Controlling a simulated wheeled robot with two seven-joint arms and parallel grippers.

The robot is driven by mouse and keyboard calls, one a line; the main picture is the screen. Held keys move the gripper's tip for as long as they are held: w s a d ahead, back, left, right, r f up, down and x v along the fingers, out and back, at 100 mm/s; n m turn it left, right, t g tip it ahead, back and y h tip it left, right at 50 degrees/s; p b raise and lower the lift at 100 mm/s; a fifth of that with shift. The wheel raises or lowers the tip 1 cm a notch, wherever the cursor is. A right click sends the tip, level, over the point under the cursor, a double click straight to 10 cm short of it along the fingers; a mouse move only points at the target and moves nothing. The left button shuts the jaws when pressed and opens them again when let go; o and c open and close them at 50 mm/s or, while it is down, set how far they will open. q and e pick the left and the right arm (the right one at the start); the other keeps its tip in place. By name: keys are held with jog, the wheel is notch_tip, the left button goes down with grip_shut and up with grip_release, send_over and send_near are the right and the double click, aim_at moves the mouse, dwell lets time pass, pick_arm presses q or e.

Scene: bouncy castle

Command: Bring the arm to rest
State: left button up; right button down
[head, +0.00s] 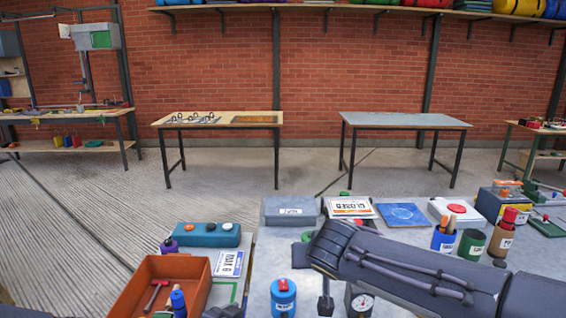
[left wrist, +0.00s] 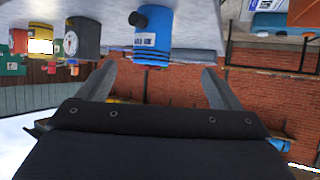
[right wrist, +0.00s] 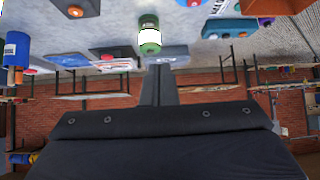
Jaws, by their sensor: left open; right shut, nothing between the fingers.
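My right arm (head: 400,265) comes in from the right over the workbench in the head view. Its gripper does not show clearly there. In the right wrist view, my right gripper (right wrist: 160,70) is shut with its fingers together and nothing between them. A green container (right wrist: 149,36) with a white label shows just beyond its fingertips. In the left wrist view, my left gripper (left wrist: 158,68) is open, its two fingers wide apart and empty. A blue canister (left wrist: 153,38) stands beyond them, and I cannot tell the gap. The left gripper is not clear in the head view.
The bench holds a grey box (head: 290,210), a blue canister with a red cap (head: 283,298), a gauge (head: 361,303) and cups of tools at the right. An orange crate (head: 190,268) stands at the left. Two tables stand beyond, with open floor (head: 300,168) between.

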pick_arm(q)
jog(key=s+a+r+n+g+y+p, duration=0.1)
jog(key=s+a+r+n, duration=0.1)
jog(key=s+a+r, duration=0.3)
jog(key=s+a+r+n+g+y+p, duration=0.1)
jog(key=s+a+r+g+p, duration=0.15)
jog(key=s+a, duration=0.4)
pick_arm(e)
jog(key=s+d+m+g, duration=0.2)
jog(key=s+d+g, duration=0.1)
jog(key=s+d, duration=1.35)
pick_arm(q)
jog(key=s+a+r+n+g+p, duration=0.1)
jog(key=s+n, duration=0.3)
jog(key=s, duration=1.1)
jog(key=shift+s+a+r+g, duration=0.2)
jog(key=shift+r+g, duration=0.25)
jog(key=shift+r, duration=0.1)
pick_arm(e)
jog(key=s+a+f+y, duration=0.1)
jog(key=s+f, duration=0.1)
jog(key=s, duration=0.5)
jog(key=s+a+f+y, duration=0.1)
jog(key=s+f+y, duration=0.1)
jog(key=s, duration=0.5)
jog(key=shift+s+a+f+g, duration=0.15)
jog(key=shift+a+g, duration=0.2)
jog(key=shift+g, duration=0.05)
